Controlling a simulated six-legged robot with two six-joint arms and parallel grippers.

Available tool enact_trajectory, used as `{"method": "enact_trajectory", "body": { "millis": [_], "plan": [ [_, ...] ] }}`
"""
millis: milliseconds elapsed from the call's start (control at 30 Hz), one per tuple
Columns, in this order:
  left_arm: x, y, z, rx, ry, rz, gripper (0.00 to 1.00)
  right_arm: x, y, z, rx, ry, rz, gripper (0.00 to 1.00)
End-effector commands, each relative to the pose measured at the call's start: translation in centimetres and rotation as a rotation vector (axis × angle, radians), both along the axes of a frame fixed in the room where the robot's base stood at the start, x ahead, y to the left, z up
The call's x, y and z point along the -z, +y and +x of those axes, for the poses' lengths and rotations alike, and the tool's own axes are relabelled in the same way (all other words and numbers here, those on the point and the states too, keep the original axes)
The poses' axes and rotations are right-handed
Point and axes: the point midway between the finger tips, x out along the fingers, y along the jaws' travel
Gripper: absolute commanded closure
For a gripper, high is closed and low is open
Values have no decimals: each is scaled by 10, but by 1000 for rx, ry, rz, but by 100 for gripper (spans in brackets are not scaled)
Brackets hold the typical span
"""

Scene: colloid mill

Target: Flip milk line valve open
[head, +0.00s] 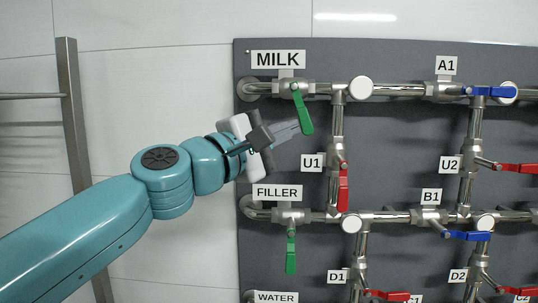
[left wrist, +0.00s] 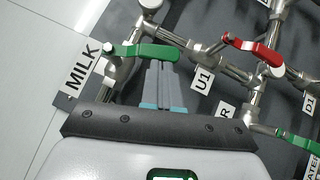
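The milk line valve sits under the MILK label (head: 278,59) on the top pipe. Its green handle (head: 303,110) hangs down from the valve, crosswise to the pipe and tilted a little to the right. My left gripper (head: 287,131) is just left of and below the handle's lower end, fingers pointing at it. In the left wrist view the green handle (left wrist: 148,51) lies across just beyond the fingertips (left wrist: 160,68). The fingers are together with nothing between them. I cannot tell whether they touch the handle. My right gripper is not in view.
The grey panel (head: 400,135) carries several pipes. A red U1 handle (head: 343,188) hangs below right of my gripper, and a green FILLER handle (head: 291,252) hangs below. A blue A1 handle (head: 488,91) is at the right. A metal post (head: 75,150) stands at the left.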

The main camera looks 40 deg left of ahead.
Motion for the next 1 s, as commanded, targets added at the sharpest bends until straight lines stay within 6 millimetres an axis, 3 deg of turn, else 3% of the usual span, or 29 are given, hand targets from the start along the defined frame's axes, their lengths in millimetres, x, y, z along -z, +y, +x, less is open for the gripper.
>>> {"method": "enact_trajectory", "body": {
  "millis": [33,500,733,1000],
  "plan": [
    [16,-5,3,5,-24,-37,100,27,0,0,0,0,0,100],
    [11,-34,20,5,-256,-420,100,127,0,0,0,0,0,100],
    [0,-46,28,4,-369,-606,100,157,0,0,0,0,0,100],
    [-17,-59,36,2,-495,-812,100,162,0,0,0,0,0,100]
  ]
}}
